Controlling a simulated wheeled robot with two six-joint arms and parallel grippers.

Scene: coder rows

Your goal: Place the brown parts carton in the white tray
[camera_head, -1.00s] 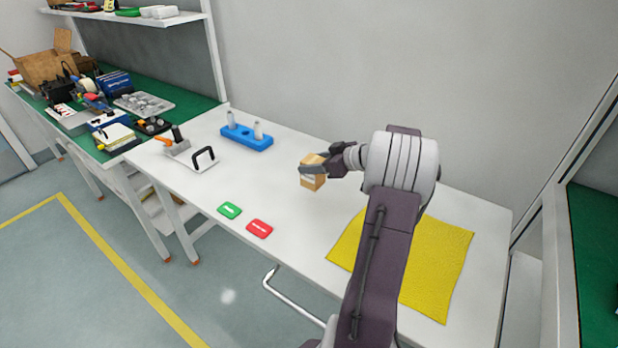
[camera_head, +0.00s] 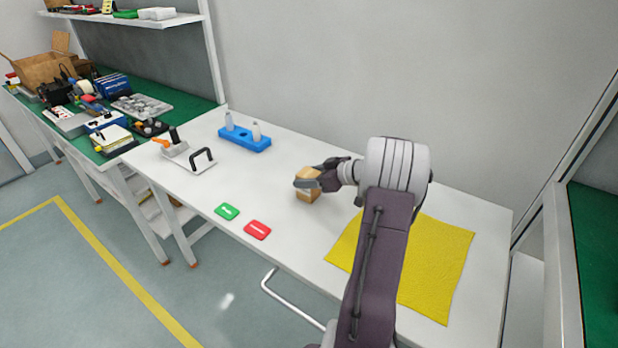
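The brown parts carton (camera_head: 309,195) is a small tan box over the middle of the white table. My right gripper (camera_head: 314,178) comes in from the right and is shut on the carton, with one dark finger across its near upper side. The far finger is partly hidden. The carton is close to the tabletop; I cannot tell whether it touches. I cannot clearly make out a white tray; a flat white plate with a black handle (camera_head: 197,163) lies at the table's left. My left gripper is not in view.
A blue block with white pegs (camera_head: 245,139) stands at the back. Green (camera_head: 227,211) and red (camera_head: 257,230) tags lie near the front edge. A yellow cloth (camera_head: 440,265) covers the right. A cluttered green bench (camera_head: 196,104) is at far left.

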